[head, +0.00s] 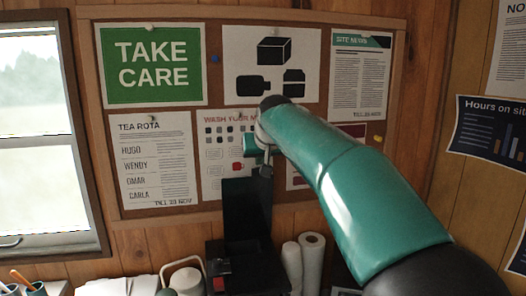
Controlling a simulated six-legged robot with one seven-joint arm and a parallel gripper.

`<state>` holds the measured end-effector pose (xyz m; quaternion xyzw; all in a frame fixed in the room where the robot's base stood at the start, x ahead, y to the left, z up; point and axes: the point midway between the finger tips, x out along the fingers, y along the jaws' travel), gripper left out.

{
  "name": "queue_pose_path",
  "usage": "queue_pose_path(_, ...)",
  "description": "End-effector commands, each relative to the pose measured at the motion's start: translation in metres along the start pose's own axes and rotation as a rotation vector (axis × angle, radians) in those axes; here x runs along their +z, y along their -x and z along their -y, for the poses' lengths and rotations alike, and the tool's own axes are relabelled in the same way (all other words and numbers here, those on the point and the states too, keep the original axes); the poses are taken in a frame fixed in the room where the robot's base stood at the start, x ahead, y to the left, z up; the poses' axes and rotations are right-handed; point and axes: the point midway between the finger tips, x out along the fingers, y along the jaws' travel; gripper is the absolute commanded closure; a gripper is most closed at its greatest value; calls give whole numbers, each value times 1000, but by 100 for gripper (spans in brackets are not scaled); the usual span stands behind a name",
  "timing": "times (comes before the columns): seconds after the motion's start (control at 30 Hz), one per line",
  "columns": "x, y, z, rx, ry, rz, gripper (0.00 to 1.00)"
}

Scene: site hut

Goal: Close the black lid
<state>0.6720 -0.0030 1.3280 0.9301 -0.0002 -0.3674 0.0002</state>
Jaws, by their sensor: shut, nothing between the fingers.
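The black lid (241,212) stands raised, close to upright, at the back of a black box (245,270) low in the middle of the head view. The box has a small red part on its front left. My green arm comes in from the lower right and bends down at its far end. My gripper (266,172) is small and partly hidden by my own arm; it appears shut and empty near the top right edge of the lid. I cannot tell whether it touches the lid.
White paper rolls (313,258) stand just right of the box. A white-handled container (184,276) is at its left. A pinboard (214,112) with posters covers the wall behind, with a window (35,110) at the left. Pots with pens (27,286) sit at the lower left.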

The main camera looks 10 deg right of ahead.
Motion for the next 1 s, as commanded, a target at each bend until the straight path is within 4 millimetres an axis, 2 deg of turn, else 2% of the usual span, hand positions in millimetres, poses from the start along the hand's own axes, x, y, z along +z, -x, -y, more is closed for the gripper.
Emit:
queue_pose_path(0.1,0,-15,1,-2,-1,3,100)
queue_pose_path(0.3,-1,-22,1,-1,0,1,100)
queue_pose_path(0.7,0,-20,0,-1,0,-8,100)
queue_pose_path(1.0,17,-8,0,1,-1,-79,100)
